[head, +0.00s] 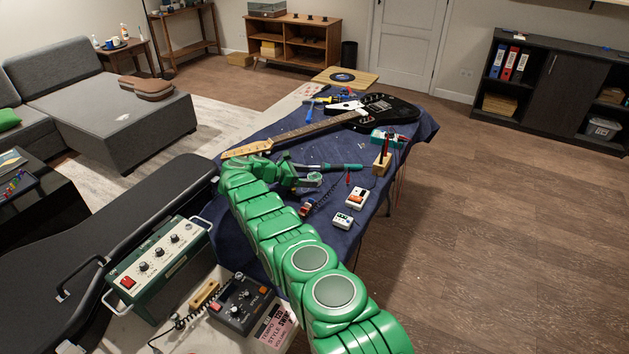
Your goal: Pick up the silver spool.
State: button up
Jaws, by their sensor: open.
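My green arm reaches across the blue-covered table (270,235). My gripper (306,177) is at its far end, low over the cloth, with its jaws apart. A small pale, silvery round thing (314,179), which looks like the silver spool, sits right at the jaw tips. It is too small to tell whether it is between the fingers or just in front of them, or whether they touch it.
A soldering iron (342,167) lies just beyond the gripper. A black guitar (368,112) lies behind, its neck reaching left. Small pedals (357,198) and a wooden block (381,163) stand to the right. An amplifier box (160,262) stands front left.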

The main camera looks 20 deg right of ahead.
aim_at(310, 178)
jog(key=shift+x, duration=0.85)
jog(key=c, duration=1.2)
jog(key=shift+r, duration=0.1)
jog(key=shift+s+r, duration=0.1)
jog(key=shift+r, duration=1.6)
jog(key=shift+s+a+r, duration=0.3)
jog(key=shift+s+r, duration=1.25)
jog(key=shift+s, duration=0.75)
jog(key=shift+s+a+r, duration=0.25)
jog(key=shift+s+r, duration=1.3)
jog(key=shift+s, duration=0.7)
jog(key=shift+s+a+r, duration=0.3)
jog(key=shift+s+r, duration=1.3)
jog(key=shift+s, duration=0.7)
